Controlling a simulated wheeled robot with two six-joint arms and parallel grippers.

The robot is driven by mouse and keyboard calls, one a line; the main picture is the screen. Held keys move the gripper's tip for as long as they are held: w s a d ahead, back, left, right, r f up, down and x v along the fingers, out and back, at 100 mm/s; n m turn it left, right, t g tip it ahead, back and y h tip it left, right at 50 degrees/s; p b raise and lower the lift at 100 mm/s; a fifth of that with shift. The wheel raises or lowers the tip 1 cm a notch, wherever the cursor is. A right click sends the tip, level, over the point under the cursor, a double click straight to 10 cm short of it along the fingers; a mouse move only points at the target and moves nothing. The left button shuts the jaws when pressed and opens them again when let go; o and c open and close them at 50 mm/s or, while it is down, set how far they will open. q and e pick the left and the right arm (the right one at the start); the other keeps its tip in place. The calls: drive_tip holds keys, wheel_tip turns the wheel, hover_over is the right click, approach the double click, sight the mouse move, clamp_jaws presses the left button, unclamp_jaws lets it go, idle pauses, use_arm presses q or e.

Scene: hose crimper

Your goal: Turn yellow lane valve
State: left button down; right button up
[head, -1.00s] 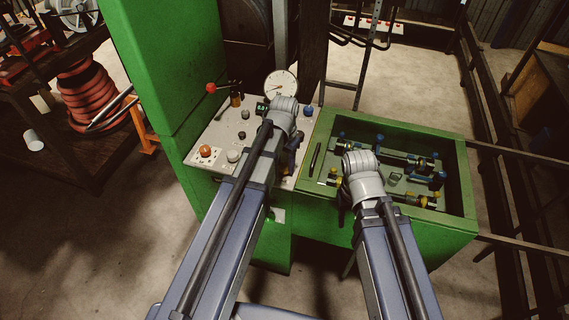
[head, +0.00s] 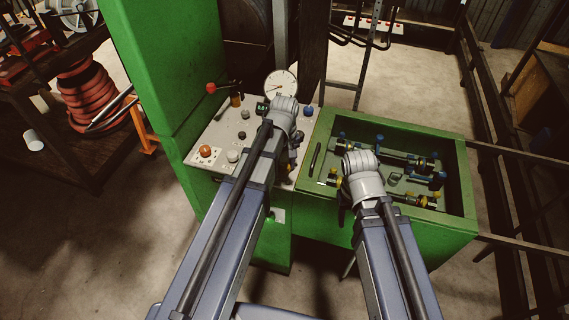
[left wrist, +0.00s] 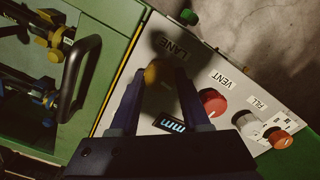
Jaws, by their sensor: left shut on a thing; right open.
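The yellow lane valve knob (left wrist: 153,73) is on the pale control panel beside the LANE label in the left wrist view. My left gripper (left wrist: 158,75) has one finger on each side of it and is shut on it. The fingers and a shadow cover part of the knob. In the head view my left gripper (head: 297,152) is low over the panel's right part, and my wrist hides the knob. My right gripper (head: 342,212) shows only in part beside its wrist, over the front edge of the green tray; it is open, with its fingertips mostly hidden.
The green tray (head: 455,212) holds several fittings. A black handle (left wrist: 73,80) stands close beside my left gripper.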

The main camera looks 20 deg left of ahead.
sight(285, 166)
use_arm(q)
drive_tip(key=shift+n, duration=0.8)
drive_tip(key=shift+c, duration=1.8)
unclamp_jaws()
wheel_tip(285, 166, up, 8)
drive_tip(key=p, duration=0.8)
drive_tip(key=shift+f, duration=0.15)
